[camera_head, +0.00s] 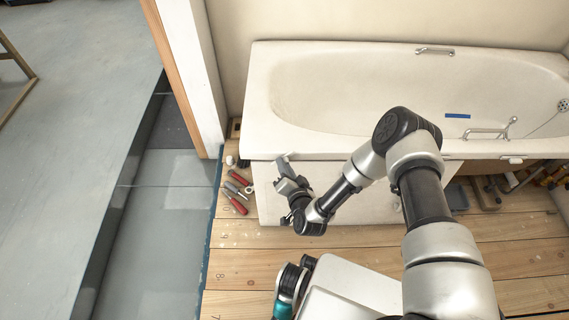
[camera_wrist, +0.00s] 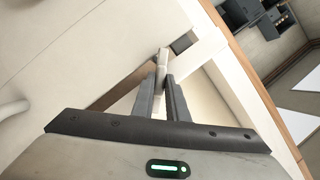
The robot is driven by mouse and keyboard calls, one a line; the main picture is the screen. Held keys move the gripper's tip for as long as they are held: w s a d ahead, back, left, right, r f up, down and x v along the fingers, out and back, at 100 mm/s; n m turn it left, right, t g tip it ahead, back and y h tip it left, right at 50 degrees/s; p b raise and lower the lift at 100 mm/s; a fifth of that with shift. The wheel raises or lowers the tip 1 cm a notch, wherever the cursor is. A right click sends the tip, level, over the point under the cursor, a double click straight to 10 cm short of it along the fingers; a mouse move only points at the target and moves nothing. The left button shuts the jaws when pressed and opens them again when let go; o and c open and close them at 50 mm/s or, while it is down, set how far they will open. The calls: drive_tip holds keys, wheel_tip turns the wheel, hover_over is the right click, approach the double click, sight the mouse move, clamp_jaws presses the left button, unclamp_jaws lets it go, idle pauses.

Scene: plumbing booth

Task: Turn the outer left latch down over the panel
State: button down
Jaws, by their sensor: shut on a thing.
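The white bath panel (camera_head: 357,208) stands upright under the left part of the tub's front rim, partly hidden by my arm. My gripper (camera_head: 283,163) is at the panel's upper left, just below the rim. In the wrist view my gripper (camera_wrist: 161,92) has its two fingers close together around a small pale piece, which I take to be the outer left latch (camera_wrist: 162,58). Its end sticks out past the fingertips. In the head view my gripper hides the latch, and I cannot tell its exact angle over the panel.
The white bathtub (camera_head: 330,143) fills the back. Red-handled tools (camera_head: 236,205) lie on the plank floor left of the panel. Right of the panel the space under the tub is open, with several items on the floor. A small white piece (camera_head: 513,159) sits under the rim there.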

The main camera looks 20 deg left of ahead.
drive_tip(key=shift+s+a+r+n+t+h+p, duration=0.15)
drive_tip(key=shift+n+h+p, duration=0.25)
drive_tip(key=shift+n+h, duration=0.7)
drive_tip(key=shift+a+f+n+t+h+p, duration=0.1)
drive_tip(key=shift+n+t+h+p, duration=0.35)
drive_tip(key=shift+n, duration=1.05)
drive_tip(key=shift+d+h, duration=0.1)
drive_tip(key=shift+h, duration=0.15)
drive_tip(key=c, duration=1.8)
unclamp_jaws()
drive_tip(key=shift+r, duration=0.1)
drive_tip(key=shift+o, duration=0.2)
drive_tip(key=p+v, duration=0.3)
drive_tip(key=v, duration=1.4)
drive_tip(key=shift+r, duration=0.3)
